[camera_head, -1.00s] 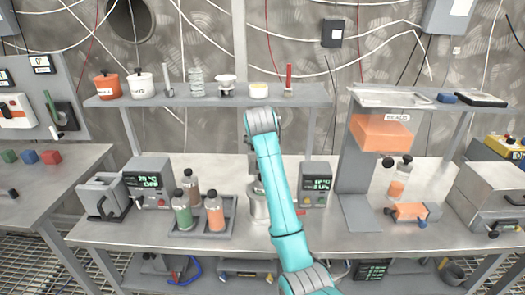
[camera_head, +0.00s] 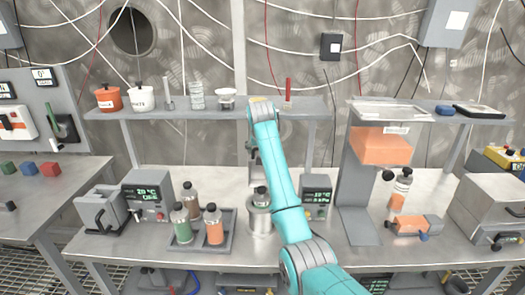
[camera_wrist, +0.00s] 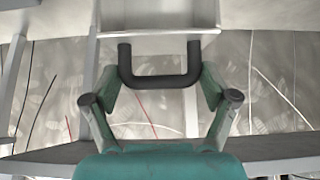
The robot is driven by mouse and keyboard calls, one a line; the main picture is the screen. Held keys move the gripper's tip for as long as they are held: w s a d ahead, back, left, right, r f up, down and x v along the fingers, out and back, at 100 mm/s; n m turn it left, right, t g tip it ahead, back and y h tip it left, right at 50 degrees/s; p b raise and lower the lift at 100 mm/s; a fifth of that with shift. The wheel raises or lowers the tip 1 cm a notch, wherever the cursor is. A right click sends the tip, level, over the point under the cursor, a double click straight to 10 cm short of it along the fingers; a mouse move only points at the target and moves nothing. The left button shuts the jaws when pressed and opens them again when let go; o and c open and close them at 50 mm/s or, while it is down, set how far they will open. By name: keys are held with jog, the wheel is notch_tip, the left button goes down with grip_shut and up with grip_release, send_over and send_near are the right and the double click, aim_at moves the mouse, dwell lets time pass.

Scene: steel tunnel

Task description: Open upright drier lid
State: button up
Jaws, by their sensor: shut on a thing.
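In the wrist view my gripper (camera_wrist: 160,92) is shut on a black U-shaped handle (camera_wrist: 160,80), with one green finger at each side. The handle joins a pale grey box-like part (camera_wrist: 158,18) at the top of that view, which I take to be the drier lid. In the head view my teal arm covers most of this spot, and only a dark bit of the gripper (camera_head: 252,152) shows left of the arm. How far the lid stands open cannot be told. Below is a silver cylinder (camera_head: 259,222) with a dark-capped bottle (camera_head: 261,197) at its top.
A tray (camera_head: 181,241) with several capped bottles stands left of the cylinder. Display units stand left (camera_head: 150,195) and right (camera_head: 317,197) of it. A shelf (camera_head: 180,112) with jars runs above. An orange-boxed stand (camera_head: 380,146) is at the right.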

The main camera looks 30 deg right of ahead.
jog(key=shift+r, duration=0.1)
jog(key=o, duration=1.5)
jog(key=v, duration=1.2)
jog(key=shift+s+a, duration=0.1)
